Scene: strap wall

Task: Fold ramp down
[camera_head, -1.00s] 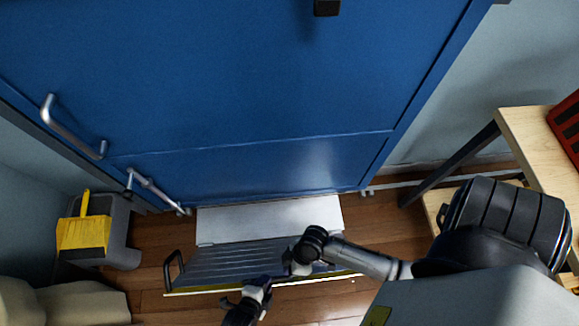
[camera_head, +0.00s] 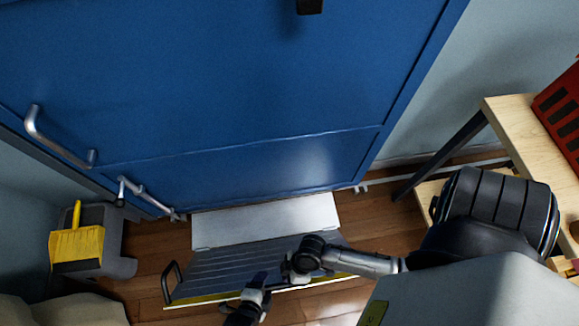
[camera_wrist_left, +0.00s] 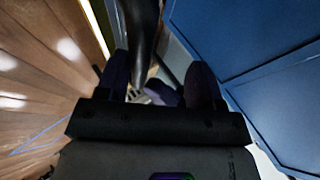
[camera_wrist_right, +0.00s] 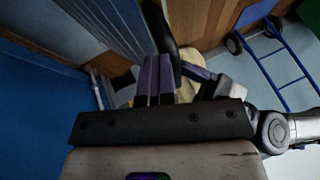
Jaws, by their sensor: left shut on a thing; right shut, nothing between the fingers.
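The ramp (camera_head: 225,268) is a ribbed grey panel with a yellow near edge, joined to a pale plate (camera_head: 265,220) at the foot of the blue door. It slopes from the plate toward me. A black loop handle (camera_head: 172,284) stands at its left end. The arms hide part of the ramp's right end.
The blue door (camera_head: 220,90) fills the back. Wood floor is clear around the ramp.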

